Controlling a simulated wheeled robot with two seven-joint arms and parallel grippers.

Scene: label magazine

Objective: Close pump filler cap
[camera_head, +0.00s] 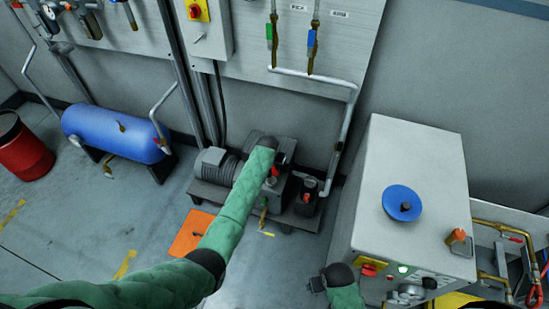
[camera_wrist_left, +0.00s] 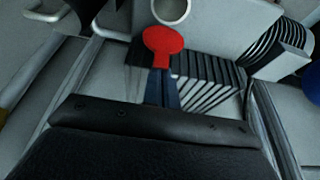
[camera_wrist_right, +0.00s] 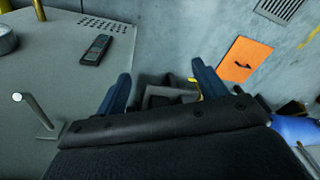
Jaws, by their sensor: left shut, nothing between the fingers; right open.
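The grey pump (camera_head: 222,168) stands on a low base against the wall. Its red filler cap shows as a red disc (camera_wrist_left: 163,45) in the left wrist view and a small red spot (camera_head: 271,181) in the head view. A pale round rim (camera_wrist_left: 172,10), perhaps the filler opening, is just beyond the disc and looks uncovered. My left gripper (camera_wrist_left: 162,82) is shut and empty, its fingertips at the near edge of the red disc; I cannot tell whether they touch. My right gripper (camera_wrist_right: 160,85) is open and empty, low beside the grey cabinet.
The grey cabinet (camera_head: 372,185) with a blue disc (camera_head: 402,203) on top stands right of the pump. A dark pot (camera_head: 304,200) and a wall pipe (camera_head: 345,125) are close to the pump. An orange panel (camera_head: 190,234) lies on the floor. A blue tank (camera_head: 110,134) is further left.

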